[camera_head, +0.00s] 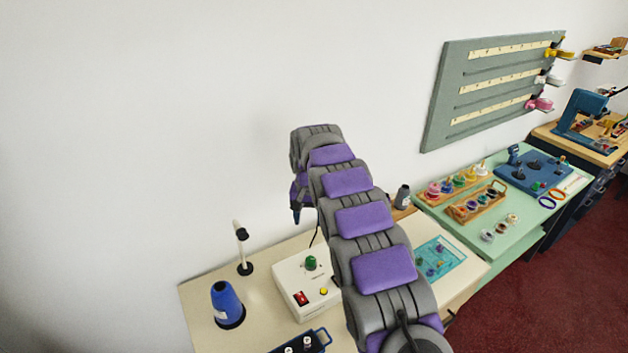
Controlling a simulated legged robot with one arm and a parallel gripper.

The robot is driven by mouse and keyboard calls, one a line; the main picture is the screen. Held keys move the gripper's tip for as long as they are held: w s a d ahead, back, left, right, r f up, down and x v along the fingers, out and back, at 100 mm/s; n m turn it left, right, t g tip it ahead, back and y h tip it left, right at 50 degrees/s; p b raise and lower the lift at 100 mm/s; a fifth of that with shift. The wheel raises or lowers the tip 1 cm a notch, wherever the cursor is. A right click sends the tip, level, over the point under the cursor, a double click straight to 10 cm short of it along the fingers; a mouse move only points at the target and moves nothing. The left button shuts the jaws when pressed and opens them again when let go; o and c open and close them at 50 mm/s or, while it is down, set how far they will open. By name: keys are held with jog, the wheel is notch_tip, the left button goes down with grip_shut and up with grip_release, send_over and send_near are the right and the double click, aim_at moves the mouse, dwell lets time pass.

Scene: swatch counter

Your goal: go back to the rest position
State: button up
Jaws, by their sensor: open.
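My arm reaches away from me over the cream counter (205,290), in grey and purple segments. It bends down at its far end, in front of the white wall. My gripper (297,214) shows only in small part there, pointing down, open, with nothing seen in it. It is above the counter, left of the arm and apart from the things below. Most of the gripper is hidden behind the arm's end.
A dark blue tray (318,338) is at the front. Right are a green table (470,248) with racks and a wall board (440,120).

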jog(key=s+d+r+b, duration=0.1)
jog(key=s+d+r, duration=0.5)
jog(key=s, duration=0.4)
jog(key=s+d+r+b, duration=0.2)
jog(key=s+d+r, duration=0.1)
jog(key=s+d, duration=0.6)
jog(key=s+d+f+b, duration=0.1)
jog(key=s+f, duration=0.1)
jog(key=s, duration=0.8)
jog(key=s+d+f+g, duration=0.1)
jog(key=s+d, duration=0.1)
jog(key=s, duration=0.8)
jog(key=s+d+f+b, duration=0.1)
jog(key=s+f, duration=0.1)
jog(key=s, duration=0.9)
jog(key=shift+d+f+n+g+b, duration=0.25)
jog(key=shift+f+n+g+b, duration=0.1)
jog(key=shift+n+g, duration=0.05)
